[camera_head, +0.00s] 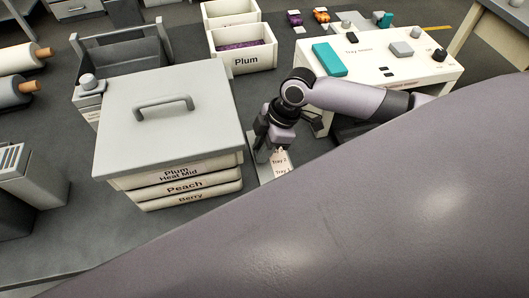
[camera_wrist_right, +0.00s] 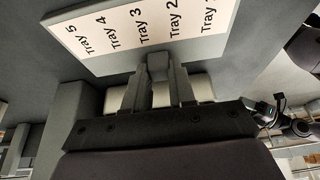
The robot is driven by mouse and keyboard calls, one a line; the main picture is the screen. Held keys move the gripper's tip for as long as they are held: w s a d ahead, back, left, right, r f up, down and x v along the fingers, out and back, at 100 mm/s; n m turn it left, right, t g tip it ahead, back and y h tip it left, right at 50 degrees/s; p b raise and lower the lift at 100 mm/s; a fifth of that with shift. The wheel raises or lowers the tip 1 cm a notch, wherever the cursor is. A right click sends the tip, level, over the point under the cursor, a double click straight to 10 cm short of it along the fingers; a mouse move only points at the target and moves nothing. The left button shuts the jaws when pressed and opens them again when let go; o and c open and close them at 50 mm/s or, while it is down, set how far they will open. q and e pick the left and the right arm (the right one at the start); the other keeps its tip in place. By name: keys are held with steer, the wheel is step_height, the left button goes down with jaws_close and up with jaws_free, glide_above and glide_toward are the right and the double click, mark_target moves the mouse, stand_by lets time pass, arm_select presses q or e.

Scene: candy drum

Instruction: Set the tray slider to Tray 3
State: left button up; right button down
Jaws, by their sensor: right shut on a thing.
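The tray slider's label plate (camera_wrist_right: 88,52) fills the top of the right wrist view, with Tray 5 at the left through Tray 1 at the right. The slider knob (camera_wrist_right: 158,66) is a small grey block below the plate. It stands between the Tray 3 and Tray 2 labels. My right gripper (camera_wrist_right: 157,92) is shut on the knob, a finger on each side. In the head view the right gripper (camera_head: 268,146) is beside the stack of trays, and the label plate (camera_head: 281,166) shows partly under it. The left gripper is not in view.
The lidded tray stack (camera_head: 170,135), labelled Plum, Peach and Berry, stands just left of the right gripper. The control table (camera_head: 385,75) is behind the right arm. A white Plum bin (camera_head: 245,62) stands at the back.

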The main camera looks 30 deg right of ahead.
steer(key=shift+w+d, duration=0.1)
steer(key=shift+w, duration=0.3)
steer(key=c, duration=0.9)
jaws_free()
steer(key=shift+v, duration=3.6)
steer(key=shift+s, duration=0.15)
